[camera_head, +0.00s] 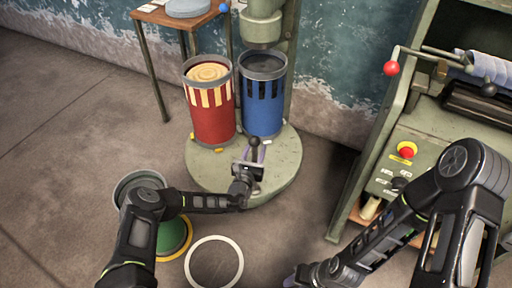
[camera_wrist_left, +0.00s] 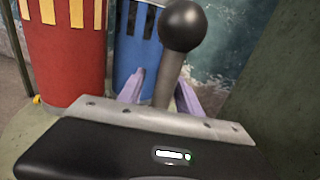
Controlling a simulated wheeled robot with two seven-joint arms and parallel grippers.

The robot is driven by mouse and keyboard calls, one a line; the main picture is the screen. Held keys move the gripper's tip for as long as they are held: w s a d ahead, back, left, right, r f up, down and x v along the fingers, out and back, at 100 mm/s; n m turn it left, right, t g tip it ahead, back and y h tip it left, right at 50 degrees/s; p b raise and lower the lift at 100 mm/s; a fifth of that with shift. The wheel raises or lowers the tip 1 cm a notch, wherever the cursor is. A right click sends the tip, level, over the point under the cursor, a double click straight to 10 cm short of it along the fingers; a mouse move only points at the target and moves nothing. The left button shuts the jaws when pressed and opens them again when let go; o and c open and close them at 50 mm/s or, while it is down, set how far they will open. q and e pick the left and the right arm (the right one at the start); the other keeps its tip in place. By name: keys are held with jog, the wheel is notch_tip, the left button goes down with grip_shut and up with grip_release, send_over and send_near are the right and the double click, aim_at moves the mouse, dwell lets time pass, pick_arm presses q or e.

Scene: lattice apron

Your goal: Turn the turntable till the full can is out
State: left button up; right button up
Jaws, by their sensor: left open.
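The pale green round turntable (camera_head: 287,181) stands low on the floor and bears two cans. The red can (camera_head: 209,118) with cream stripes is at its left and is filled to the top with pale stuff. The blue can (camera_head: 262,105) is beside it, under the machine's head, and looks dark inside. A post with a black ball knob (camera_head: 254,142) rises from the turntable's front; it also shows in the left wrist view (camera_wrist_left: 181,27). My left gripper (camera_head: 253,156) is open, its purple fingers on either side of the post. My right gripper's fingers are mostly out of frame.
A green can (camera_head: 172,238) stands front left, partly hidden by my left arm. A white ring (camera_head: 214,263) marks the floor beside it. A machine with a red button (camera_head: 407,149) is at right. A small table (camera_head: 170,16) is behind.

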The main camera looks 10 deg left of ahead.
aim_at(253, 156)
pick_arm(q)
jog(key=s, duration=0.2)
jog(key=s+p, duration=0.1)
jog(key=s, duration=0.1)
jog(key=s+a, duration=0.1)
jog(key=s, duration=0.2)
